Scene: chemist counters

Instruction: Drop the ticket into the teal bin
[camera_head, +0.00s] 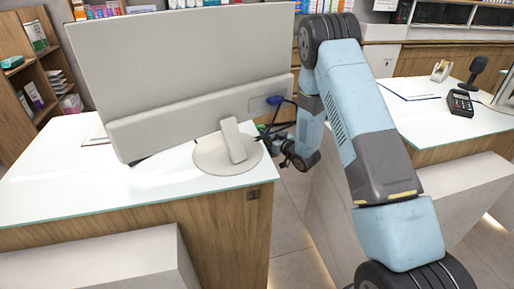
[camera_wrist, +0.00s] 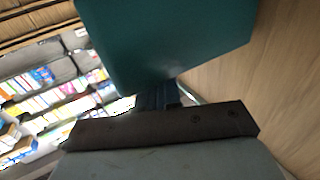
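A large teal shape (camera_wrist: 165,40) fills the upper middle of the wrist view, close to the camera. It looks like the teal bin, but its top is cut off and I cannot see an opening. My gripper (camera_wrist: 158,97) shows as dark parts just below the teal shape, which covers its tips. I cannot make out the ticket in either view.
A large grey monitor (camera_head: 185,75) stands on the left counter (camera_head: 120,185), close to my gripper. A right counter (camera_head: 440,120) carries a card terminal (camera_head: 460,103) and a scanner (camera_head: 477,70). A floor gap (camera_head: 290,235) separates the counters. A wooden panel (camera_wrist: 285,90) stands right in the wrist view.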

